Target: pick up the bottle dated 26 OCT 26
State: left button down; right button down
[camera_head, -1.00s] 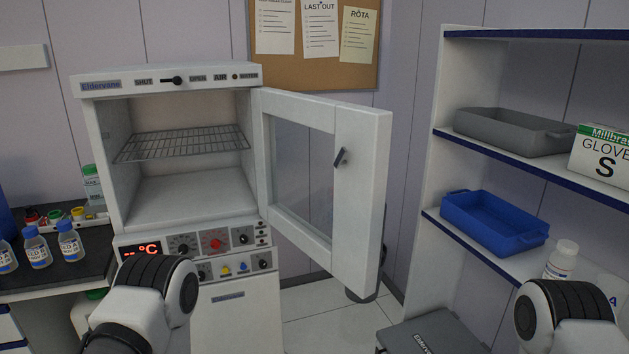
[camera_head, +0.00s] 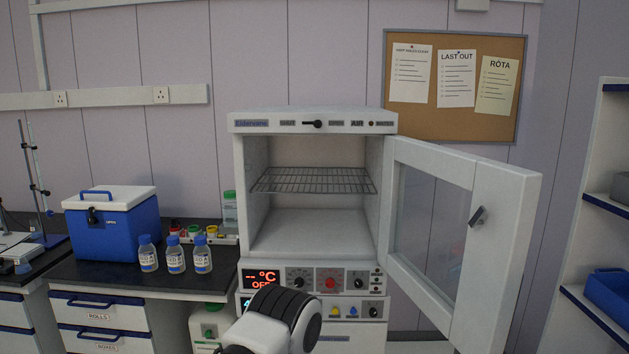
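Three small clear bottles with blue caps and white-blue labels stand upright in a row on the black bench: a left bottle (camera_head: 148,254), a middle bottle (camera_head: 175,255) and a right bottle (camera_head: 202,255). Their label dates are too small to read, so I cannot tell which one is dated 26 OCT 26. A part of my arm shows at the bottom centre, in front of the oven's control panel. Neither of my grippers is in view.
A white oven (camera_head: 313,122) stands right of the bottles, its door (camera_head: 498,240) open to the right and its wire shelf (camera_head: 313,181) empty. A blue cool box (camera_head: 112,222) stands left of the bottles. A tray of coloured caps (camera_head: 228,239) sits behind them. Shelving is far right.

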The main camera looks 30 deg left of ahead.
aim_at(148, 262)
jog(key=u, duration=1.85)
jog(key=i+z, duration=0.1)
jog(key=i, duration=0.15)
